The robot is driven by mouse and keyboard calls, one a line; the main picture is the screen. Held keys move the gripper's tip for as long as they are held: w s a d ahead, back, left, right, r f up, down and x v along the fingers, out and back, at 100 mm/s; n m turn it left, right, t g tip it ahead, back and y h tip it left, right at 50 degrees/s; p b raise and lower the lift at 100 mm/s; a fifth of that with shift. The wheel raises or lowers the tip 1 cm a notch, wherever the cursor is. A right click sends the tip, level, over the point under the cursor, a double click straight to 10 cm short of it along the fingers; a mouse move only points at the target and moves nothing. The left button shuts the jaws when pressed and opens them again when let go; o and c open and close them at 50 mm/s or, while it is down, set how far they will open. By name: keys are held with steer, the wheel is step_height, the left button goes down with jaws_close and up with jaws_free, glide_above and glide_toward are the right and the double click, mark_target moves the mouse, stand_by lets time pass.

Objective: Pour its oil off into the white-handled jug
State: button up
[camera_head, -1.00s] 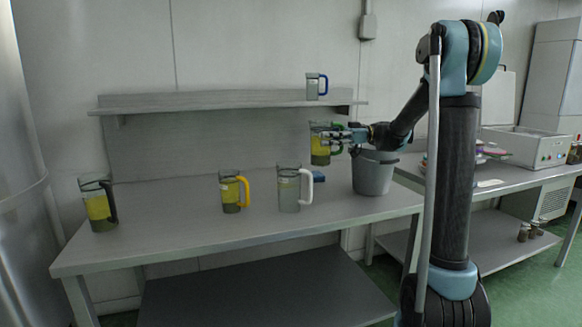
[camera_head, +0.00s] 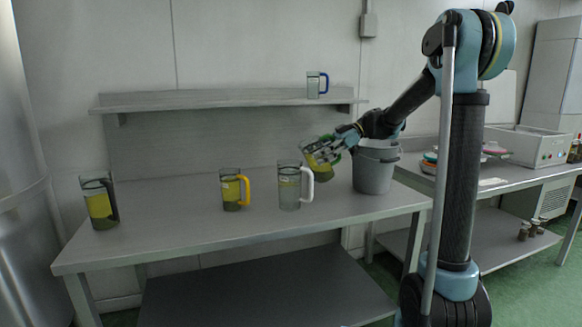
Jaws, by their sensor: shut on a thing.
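My gripper (camera_head: 336,148) is shut on a clear jug with a green handle (camera_head: 317,160) that holds yellow oil. The held jug is in the air above the table's back right part, tilted with its top leaning left. The white-handled jug (camera_head: 288,188) stands upright on the table, left of and below the held jug. It looks greyish and clear, with no yellow layer that I can make out. I cannot see a stream of oil between the two jugs. The gripper's fingers partly cover the held jug.
A yellow-handled jug (camera_head: 231,190) and a black-handled jug (camera_head: 100,203), both with yellow oil, stand to the left on the table (camera_head: 180,232). A grey bucket (camera_head: 373,175) stands close on the right. A blue-handled jug (camera_head: 313,85) is on the shelf (camera_head: 220,99).

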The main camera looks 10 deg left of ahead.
steer(key=shift+s+a+r+h, duration=0.1)
steer(key=shift+a+r+h, duration=0.25)
steer(key=shift+r, duration=0.25)
steer(key=shift+s+a+r+t+h+p, duration=0.25)
steer(key=shift+t+h, duration=0.25)
steer(key=shift+h, duration=0.25)
steer(key=shift+a+r+t+h+p, duration=0.1)
steer(key=shift+r+t+h+p, duration=0.25)
steer(key=shift+h, duration=0.25)
steer(key=shift+w, duration=0.1)
steer(key=shift+f+t+h+p, duration=0.25)
steer(key=shift+t+h+p, duration=0.2)
steer(key=shift+h+p, duration=0.4)
steer(key=shift+d+r+t+h+p, duration=0.2)
steer(key=shift+r+t+h+p, duration=0.3)
steer(key=shift+h, duration=0.35)
steer(key=shift+f+t+h+p, duration=0.3)
steer(key=shift+h+p, duration=0.4)
steer(key=shift+p, duration=0.45)
stand_by(0.8)
